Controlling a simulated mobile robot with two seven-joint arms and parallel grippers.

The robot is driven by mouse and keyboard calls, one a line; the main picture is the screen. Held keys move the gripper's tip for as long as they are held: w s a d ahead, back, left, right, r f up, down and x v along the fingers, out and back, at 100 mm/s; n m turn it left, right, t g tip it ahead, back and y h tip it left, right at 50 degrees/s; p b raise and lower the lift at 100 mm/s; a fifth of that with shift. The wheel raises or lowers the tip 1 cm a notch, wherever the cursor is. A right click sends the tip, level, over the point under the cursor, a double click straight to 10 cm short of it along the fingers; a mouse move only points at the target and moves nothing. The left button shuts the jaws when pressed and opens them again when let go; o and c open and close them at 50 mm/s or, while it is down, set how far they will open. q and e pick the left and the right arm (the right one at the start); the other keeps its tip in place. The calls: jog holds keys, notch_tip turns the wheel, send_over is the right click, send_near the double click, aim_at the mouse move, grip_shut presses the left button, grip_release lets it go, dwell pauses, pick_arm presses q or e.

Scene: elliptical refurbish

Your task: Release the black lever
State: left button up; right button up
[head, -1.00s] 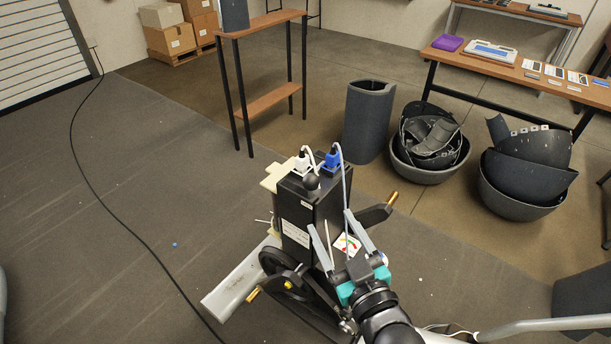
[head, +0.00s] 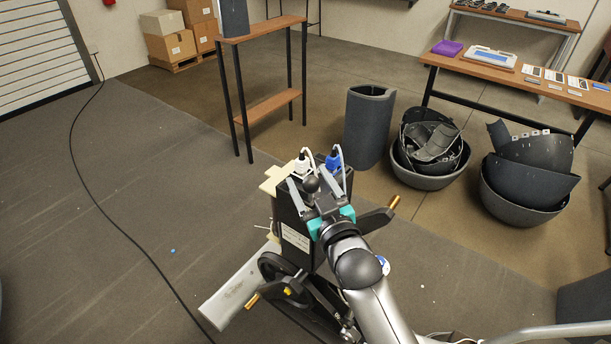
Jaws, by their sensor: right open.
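The black lever shows as a round black knob (head: 311,184) on top of the black box-shaped unit (head: 291,238). My right gripper (head: 312,179) is open, with grey fingers and teal finger bases. Its two fingers lie on either side of the knob, which shows between them. I cannot tell whether either finger touches it. The gripper hides much of the unit's top and front. My left gripper is not in view.
A white plug (head: 302,164) and a blue plug (head: 333,161) with cables stand just behind the knob. Dark grey bins (head: 432,180) stand to the right. Open floor lies to the left.

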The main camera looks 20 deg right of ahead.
jog(key=shift+w+a, duration=0.1)
jog(key=shift+w, duration=1.2)
grip_shut()
dwell(0.5)
